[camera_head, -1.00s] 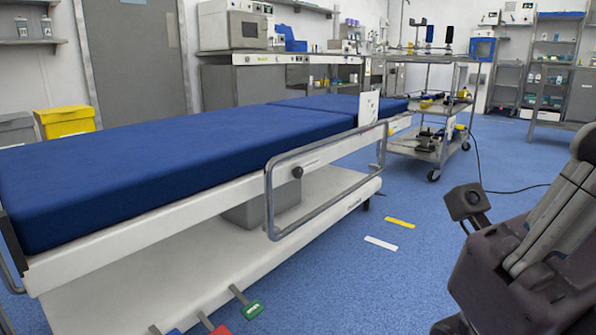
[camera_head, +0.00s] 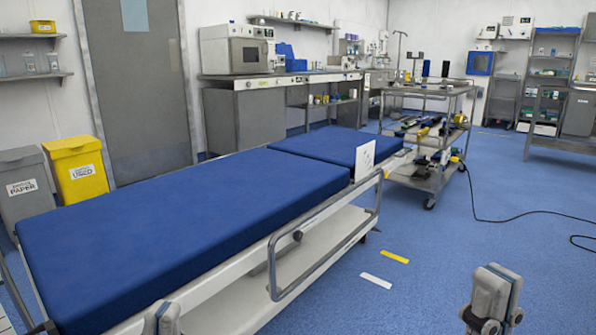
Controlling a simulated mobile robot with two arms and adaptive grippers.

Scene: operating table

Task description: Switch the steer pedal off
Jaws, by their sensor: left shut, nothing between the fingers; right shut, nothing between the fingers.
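The steer pedal is not in view now; no pedals show at the lower edge of the head view. The operating table has a blue mattress (camera_head: 190,215) and a white frame with a grey side rail (camera_head: 325,247). My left gripper (camera_head: 162,318) just shows at the bottom edge, in front of the table's near side; most of it is cut off. My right gripper (camera_head: 492,300) is upright at the bottom right, over the blue floor and apart from the table. Both are shut and empty.
A metal trolley (camera_head: 428,178) with instruments stands beyond the table's far end. A cable (camera_head: 475,205) lies on the floor at right. Yellow (camera_head: 395,257) and white (camera_head: 376,281) floor strips lie beside the table. A yellow bin (camera_head: 78,171) and a grey bin (camera_head: 22,188) stand behind it. The right floor is mostly clear.

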